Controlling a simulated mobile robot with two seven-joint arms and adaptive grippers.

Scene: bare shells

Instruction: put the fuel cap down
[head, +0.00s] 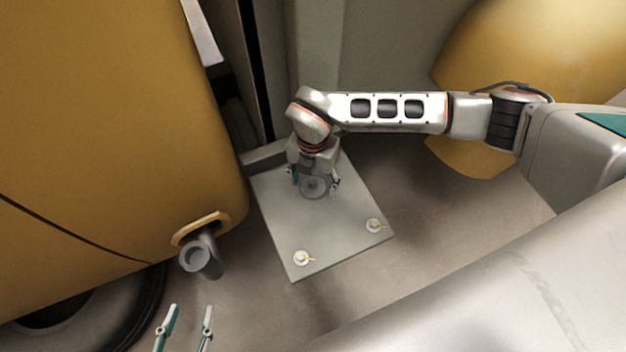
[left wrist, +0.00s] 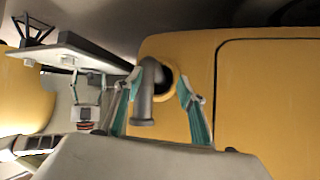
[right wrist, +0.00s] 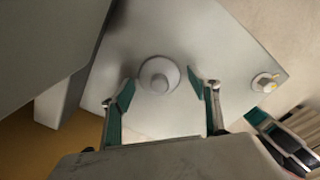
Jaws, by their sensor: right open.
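The fuel cap (head: 314,187) is a round grey disc with a raised centre. It rests on the grey square plate (head: 283,243), near the plate's far edge. My right gripper (head: 314,184) is just above it with its fingers apart. In the right wrist view the cap (right wrist: 158,75) lies on the plate beyond the open fingertips, with a gap on both sides. My left gripper (head: 190,309) is open and empty near the yellow vehicle. In the left wrist view its fingers (left wrist: 156,92) stand on either side of the grey filler pipe (left wrist: 144,108), apparently without gripping it.
The grey filler pipe (head: 203,258) sticks out of the yellow vehicle body (head: 110,110) at the left. Two small light knobs (head: 302,258) and (head: 374,225) sit on the plate's near part. A dark tyre (head: 145,310) is at lower left. Plate middle is clear.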

